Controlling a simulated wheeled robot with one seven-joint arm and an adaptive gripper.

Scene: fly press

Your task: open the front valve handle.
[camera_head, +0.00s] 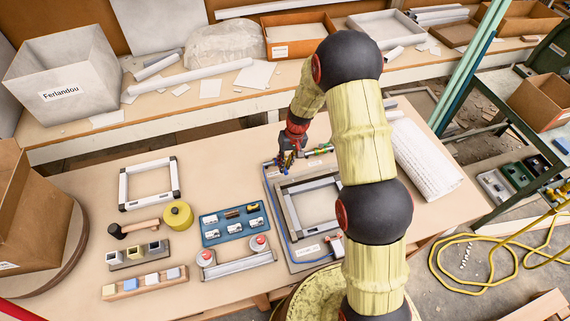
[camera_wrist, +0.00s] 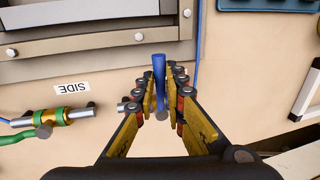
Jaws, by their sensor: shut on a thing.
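The blue valve handle (camera_wrist: 159,72) stands between my fingers in the wrist view, a narrow bar running nearly upright in the picture. A small grey metal end (camera_wrist: 162,114) shows below it. My gripper (camera_wrist: 166,84) is shut on the handle, with one yellow finger on each side. The valve body is mostly hidden by the fingers.
A blue hose (camera_wrist: 199,45) runs close by. A blue tray (camera_head: 216,240) and a white frame (camera_head: 123,188) lie left on the table.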

